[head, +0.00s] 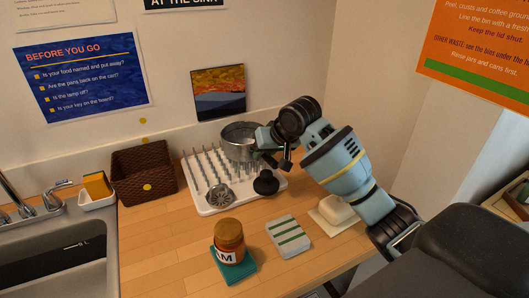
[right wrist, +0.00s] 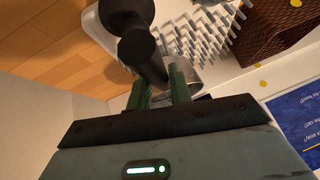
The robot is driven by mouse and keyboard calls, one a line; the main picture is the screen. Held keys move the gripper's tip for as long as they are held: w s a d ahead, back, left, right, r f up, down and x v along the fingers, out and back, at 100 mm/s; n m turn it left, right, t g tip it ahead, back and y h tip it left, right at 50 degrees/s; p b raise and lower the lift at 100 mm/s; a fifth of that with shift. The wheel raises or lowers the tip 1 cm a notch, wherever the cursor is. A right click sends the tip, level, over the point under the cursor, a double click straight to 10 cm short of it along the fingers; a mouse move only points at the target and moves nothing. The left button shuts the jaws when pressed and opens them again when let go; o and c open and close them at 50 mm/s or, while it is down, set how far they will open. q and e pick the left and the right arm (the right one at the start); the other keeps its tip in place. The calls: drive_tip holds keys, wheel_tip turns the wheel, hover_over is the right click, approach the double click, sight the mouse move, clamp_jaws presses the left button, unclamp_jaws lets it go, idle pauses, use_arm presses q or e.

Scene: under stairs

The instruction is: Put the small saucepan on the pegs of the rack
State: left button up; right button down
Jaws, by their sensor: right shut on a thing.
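The small saucepan (head: 239,141) is a grey metal pan at the back right part of the white rack (head: 222,203). I cannot tell whether it rests on the pegs or hangs just above them. My right gripper (head: 268,146) comes in from the right and is shut on the saucepan's dark handle. In the right wrist view the green fingers (right wrist: 164,88) close around the dark handle (right wrist: 144,54), and part of the grey pan (right wrist: 190,80) shows behind them. The rack's upright pegs also show there (right wrist: 200,32). My left gripper is not in view.
A jar (head: 229,240), a striped box (head: 288,236) and a pale block (head: 338,210) stand in front. The sink (head: 55,255) is far left.

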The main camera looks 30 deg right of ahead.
drive_tip(key=c, duration=1.3)
unclamp_jaws()
drive_tip(key=shift+r, duration=0.1)
drive_tip(key=v, duration=1.2)
